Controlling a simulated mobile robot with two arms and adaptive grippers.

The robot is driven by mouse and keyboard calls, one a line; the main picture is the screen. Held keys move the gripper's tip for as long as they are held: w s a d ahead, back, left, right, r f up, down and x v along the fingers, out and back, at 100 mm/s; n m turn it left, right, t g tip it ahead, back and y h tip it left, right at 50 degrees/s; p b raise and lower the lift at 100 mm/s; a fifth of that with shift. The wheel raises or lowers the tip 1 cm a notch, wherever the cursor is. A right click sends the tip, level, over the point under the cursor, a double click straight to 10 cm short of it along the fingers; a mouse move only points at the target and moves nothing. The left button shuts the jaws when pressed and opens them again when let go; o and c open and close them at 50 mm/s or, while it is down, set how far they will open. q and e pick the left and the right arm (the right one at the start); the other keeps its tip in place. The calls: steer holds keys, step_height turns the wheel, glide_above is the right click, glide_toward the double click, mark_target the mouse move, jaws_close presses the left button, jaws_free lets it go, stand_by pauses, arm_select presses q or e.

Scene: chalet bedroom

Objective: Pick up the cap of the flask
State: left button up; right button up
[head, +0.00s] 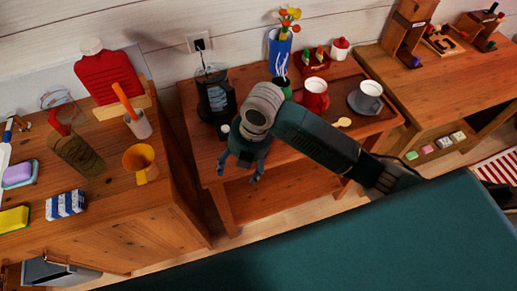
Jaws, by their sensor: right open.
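My right gripper (239,173) reaches in over the left front part of the low wooden table (205,160). Its fingers point down and are spread apart, with nothing seen between them. A small pale-topped round thing (223,130) stands just left of the gripper, partly hidden by it; I cannot tell whether it is the flask's cap. I cannot make out the flask for certain; the gripper and arm hide part of the tabletop. My left gripper is not in view.
A black kettle (214,98) with a cord stands behind the gripper. A blue vase (279,50), a red mug (315,98) and a grey mug (370,91) stand further right.

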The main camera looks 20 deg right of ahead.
steer(key=w+d+r+n, duration=0.2)
steer(key=w+d+r+n+h, duration=0.1)
steer(key=w+d+r+n, duration=0.1)
steer(key=d, duration=0.1)
steer(key=w+d+r+n+g+h, duration=0.1)
steer(key=w+d+r+n, duration=0.1)
steer(key=n, duration=0.1)
steer(key=shift+w+d+r, duration=0.15)
steer(key=shift+d+r, duration=0.2)
steer(key=shift+r, duration=0.05)
steer(key=shift+d+f, duration=0.15)
step_height(320, 180, down, 5)
steer(key=shift+r+p, duration=0.2)
steer(key=shift+p, duration=0.35)
steer(key=shift+f+p, duration=0.35)
steer(key=shift+f, duration=0.25)
steer(key=f, duration=0.2)
steer(key=f+p, duration=0.1)
steer(key=shift+a+f, duration=0.25)
steer(key=shift+f, duration=0.45)
steer(key=shift+c, duration=0.3)
